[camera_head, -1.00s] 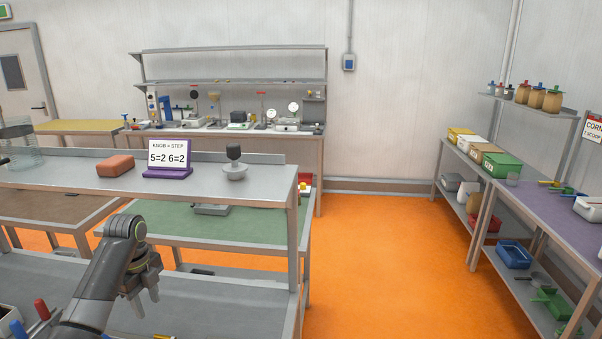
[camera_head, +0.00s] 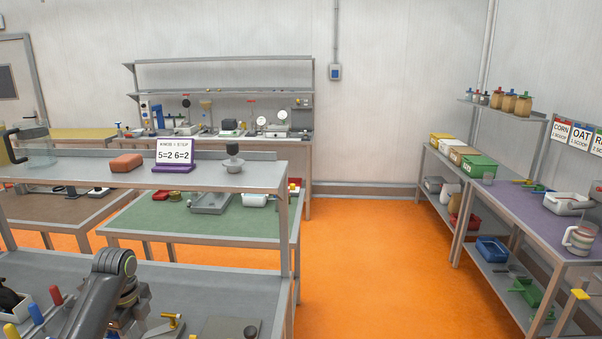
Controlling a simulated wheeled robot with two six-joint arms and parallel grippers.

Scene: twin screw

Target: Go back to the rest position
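My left arm reaches in at the bottom left, over the grey lower bench top (camera_head: 215,270). My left gripper (camera_head: 128,322) is at the lower edge of the picture. Its fingers are mostly cut off or hidden, so I cannot tell whether they are open or hold anything. My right gripper is not in view.
A raised grey shelf (camera_head: 225,178) carries a red-brown block (camera_head: 126,163), a sign on a purple stand (camera_head: 173,167) and a dark-knobbed device (camera_head: 234,160). Coloured-handled tools and a brass-coloured part (camera_head: 168,324) lie near my arm. The orange floor (camera_head: 360,260) is clear.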

